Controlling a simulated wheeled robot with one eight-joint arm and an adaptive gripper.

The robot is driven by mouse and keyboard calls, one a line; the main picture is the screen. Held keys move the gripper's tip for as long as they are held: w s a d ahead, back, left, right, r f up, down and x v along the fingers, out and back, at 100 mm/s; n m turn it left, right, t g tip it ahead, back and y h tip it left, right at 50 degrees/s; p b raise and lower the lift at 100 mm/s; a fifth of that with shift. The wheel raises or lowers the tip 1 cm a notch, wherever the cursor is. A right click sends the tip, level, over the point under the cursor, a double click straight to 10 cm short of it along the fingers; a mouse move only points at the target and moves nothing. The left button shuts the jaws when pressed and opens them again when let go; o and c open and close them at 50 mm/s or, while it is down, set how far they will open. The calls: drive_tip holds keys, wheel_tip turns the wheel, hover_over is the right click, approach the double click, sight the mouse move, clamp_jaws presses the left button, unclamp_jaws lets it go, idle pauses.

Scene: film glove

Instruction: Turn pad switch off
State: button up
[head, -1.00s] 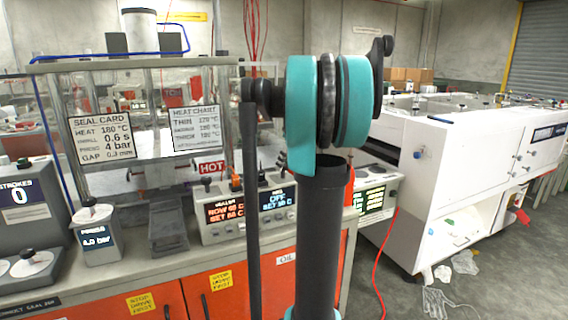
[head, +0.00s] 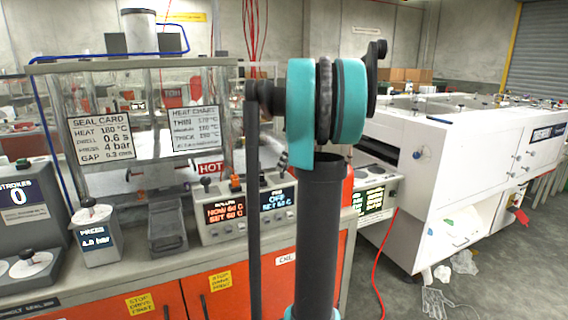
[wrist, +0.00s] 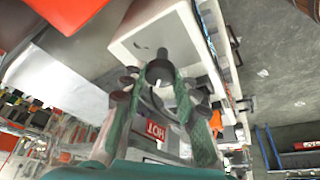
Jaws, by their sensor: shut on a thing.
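The heater control box (head: 222,232) stands on the bench in the head view, with a roller display and a second display that appears to read OFF (head: 277,197). In the wrist view, a dark round switch knob (wrist: 160,70) stands out from a pale box face. My gripper (wrist: 159,88) has its green fingers on both sides of this knob and is shut on it. It looks like the pad switch, but its label is not readable. In the head view my own arm hides my gripper and part of the box.
A red HOT sign (head: 211,168) hangs behind the box, and also shows in the wrist view (wrist: 155,130). A clear-walled press with a heat chart (head: 195,131) stands to the left. A white machine (head: 450,175) stands to the right. A red cable (head: 377,265) runs down to the floor.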

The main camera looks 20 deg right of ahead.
drive_tip(key=o, duration=1.2)
drive_tip(key=shift+c, duration=0.2)
drive_tip(key=v, duration=1.2)
drive_tip(key=shift+d, duration=0.1)
